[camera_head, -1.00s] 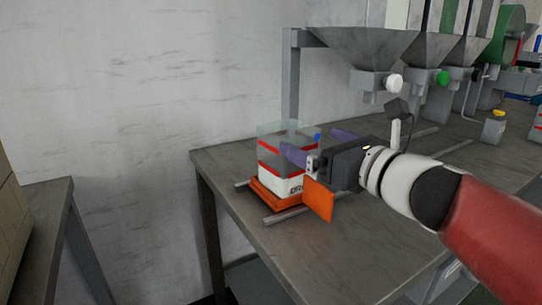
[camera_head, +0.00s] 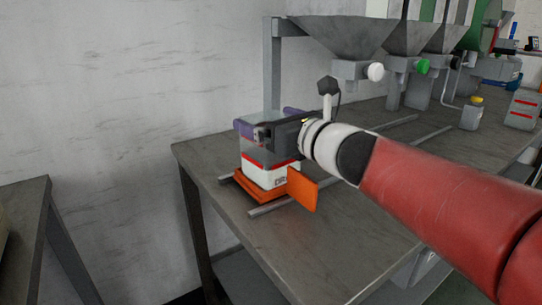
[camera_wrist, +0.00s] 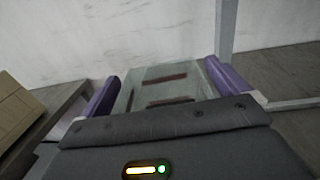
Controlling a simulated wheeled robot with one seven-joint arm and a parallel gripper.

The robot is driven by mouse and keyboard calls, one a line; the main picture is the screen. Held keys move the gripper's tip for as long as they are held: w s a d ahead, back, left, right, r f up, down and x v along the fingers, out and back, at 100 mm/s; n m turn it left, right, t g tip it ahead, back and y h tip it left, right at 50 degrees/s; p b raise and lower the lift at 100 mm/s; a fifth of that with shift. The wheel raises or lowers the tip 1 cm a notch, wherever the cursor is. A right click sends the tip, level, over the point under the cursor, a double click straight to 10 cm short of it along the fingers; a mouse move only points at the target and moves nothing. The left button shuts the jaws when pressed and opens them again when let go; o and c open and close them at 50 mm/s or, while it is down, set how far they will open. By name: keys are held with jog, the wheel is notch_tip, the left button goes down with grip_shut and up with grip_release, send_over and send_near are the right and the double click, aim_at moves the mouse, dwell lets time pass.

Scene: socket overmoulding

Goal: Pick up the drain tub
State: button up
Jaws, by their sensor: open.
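The drain tub (camera_head: 268,173) is a clear box with red bands and a white lower label with partly hidden lettering. It stands upright on an orange base (camera_head: 256,192) with an orange upright plate (camera_head: 303,190) at its right front. My gripper (camera_head: 267,120) is open at the tub's upper part, its purple fingers apart. In the wrist view, the tub (camera_wrist: 160,88) lies between the two fingers of my gripper (camera_wrist: 162,73). Small gaps seem to show on both sides. My gripper hides part of the tub's top in the head view.
The grey table (camera_head: 215,160) carries metal rails (camera_head: 270,209) beside the base. Grey hoppers (camera_head: 345,38) on a post frame (camera_head: 275,75) stand behind to the right. A small yellow-capped container (camera_head: 471,114) stands farther right. The table's left edge is close to the tub.

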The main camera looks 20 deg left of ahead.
jog(key=c, duration=1.5)
